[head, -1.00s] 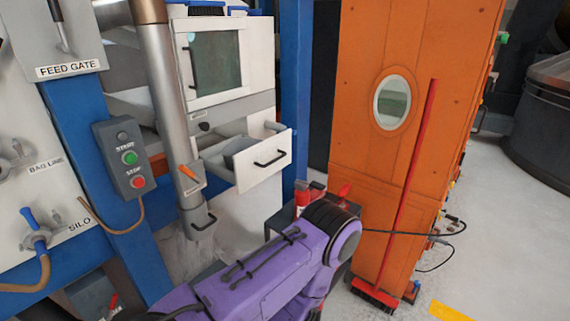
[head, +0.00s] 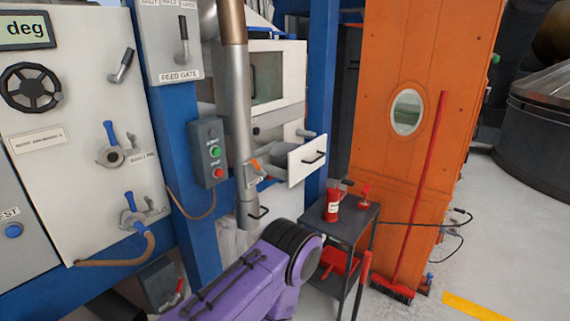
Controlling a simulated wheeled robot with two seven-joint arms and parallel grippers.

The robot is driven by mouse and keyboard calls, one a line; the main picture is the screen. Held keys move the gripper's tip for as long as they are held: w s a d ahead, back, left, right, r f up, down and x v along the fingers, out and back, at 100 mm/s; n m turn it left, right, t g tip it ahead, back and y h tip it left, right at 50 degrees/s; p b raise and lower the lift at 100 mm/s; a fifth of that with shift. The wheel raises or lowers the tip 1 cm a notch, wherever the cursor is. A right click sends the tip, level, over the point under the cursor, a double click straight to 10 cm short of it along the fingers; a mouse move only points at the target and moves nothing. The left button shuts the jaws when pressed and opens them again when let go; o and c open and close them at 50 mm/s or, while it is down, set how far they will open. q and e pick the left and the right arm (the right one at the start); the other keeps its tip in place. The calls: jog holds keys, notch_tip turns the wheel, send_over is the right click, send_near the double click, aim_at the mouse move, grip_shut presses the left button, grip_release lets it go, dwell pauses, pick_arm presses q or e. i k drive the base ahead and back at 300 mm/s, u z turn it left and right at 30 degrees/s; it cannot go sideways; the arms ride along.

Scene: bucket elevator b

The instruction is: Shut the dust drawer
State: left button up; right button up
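The dust drawer (head: 306,160) is a white-fronted drawer with a black bar handle, low on the white cabinet. It stands pulled out, and part of its open box shows behind the front. A grey vertical pipe (head: 238,110) covers the left part of the cabinet. My purple arm comes in at the bottom middle, below the drawer and apart from it in the picture. No fingertips of either gripper show.
A start/stop box (head: 209,152) hangs on the blue post left of the pipe. A dark trolley (head: 347,226) bears a red bottle (head: 332,205) right of my arm. A red broom (head: 422,190) leans on the orange tower (head: 440,60).

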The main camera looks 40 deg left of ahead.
aim_at(304, 160)
jog(key=u, duration=1.1)
jog(key=i, duration=0.2)
